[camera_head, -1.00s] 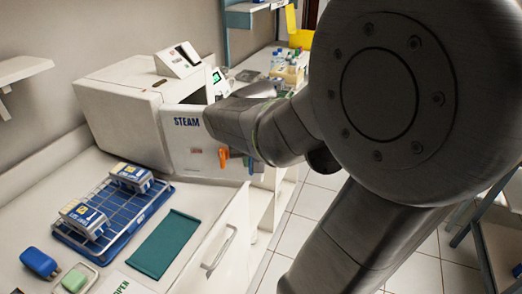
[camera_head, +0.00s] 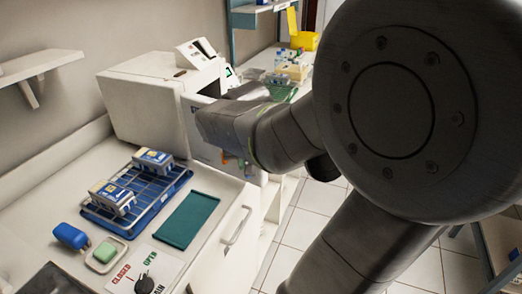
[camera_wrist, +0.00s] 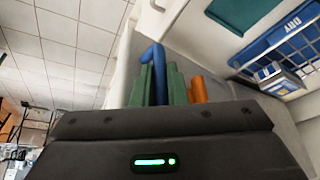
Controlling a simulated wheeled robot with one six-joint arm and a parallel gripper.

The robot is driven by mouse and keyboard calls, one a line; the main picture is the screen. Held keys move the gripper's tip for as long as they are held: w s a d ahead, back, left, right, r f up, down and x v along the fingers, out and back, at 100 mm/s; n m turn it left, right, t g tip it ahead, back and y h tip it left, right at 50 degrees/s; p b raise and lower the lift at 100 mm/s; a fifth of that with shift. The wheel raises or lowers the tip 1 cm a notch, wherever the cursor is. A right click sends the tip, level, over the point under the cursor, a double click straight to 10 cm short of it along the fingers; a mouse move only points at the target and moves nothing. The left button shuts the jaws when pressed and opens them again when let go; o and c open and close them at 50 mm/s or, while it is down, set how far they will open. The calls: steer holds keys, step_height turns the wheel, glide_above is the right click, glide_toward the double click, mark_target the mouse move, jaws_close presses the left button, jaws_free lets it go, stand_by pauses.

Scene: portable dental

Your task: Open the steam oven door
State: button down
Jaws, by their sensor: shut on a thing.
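The steam oven (camera_head: 150,105) is a white box on the counter at the left of the head view. Its white door (camera_head: 194,135) stands out from the body, with a dark gap behind its upper edge. My forearm hides much of the door face. In the wrist view my gripper (camera_wrist: 160,82) has green fingers closed around a blue bent handle (camera_wrist: 154,52). An orange piece (camera_wrist: 198,88) sits just right of the fingers; it also shows low on the door in the head view (camera_head: 224,156). My fingertips are mostly hidden in the head view.
On the counter are a blue wire tray (camera_head: 163,208) bearing boxed packs, a green mat (camera_head: 187,220), a small soap dish (camera_head: 105,255) and a dial panel (camera_head: 145,280). A wall shelf (camera_head: 40,65) juts out at left. Tiled floor (camera_head: 295,225) lies beyond the counter.

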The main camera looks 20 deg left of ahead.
steer(key=shift+r, duration=0.1)
steer(key=c, duration=1.5)
jaws_free()
steer(key=shift+a, duration=0.15)
steer(key=shift+o, duration=0.2)
steer(key=v, duration=1.3)
steer(key=shift+r+p, duration=0.35)
steer(key=shift+p, duration=0.1)
steer(key=b+x, duration=0.1)
steer(key=x, duration=1.2)
steer(key=shift+f, duration=0.5)
steer(key=shift+w, duration=0.1)
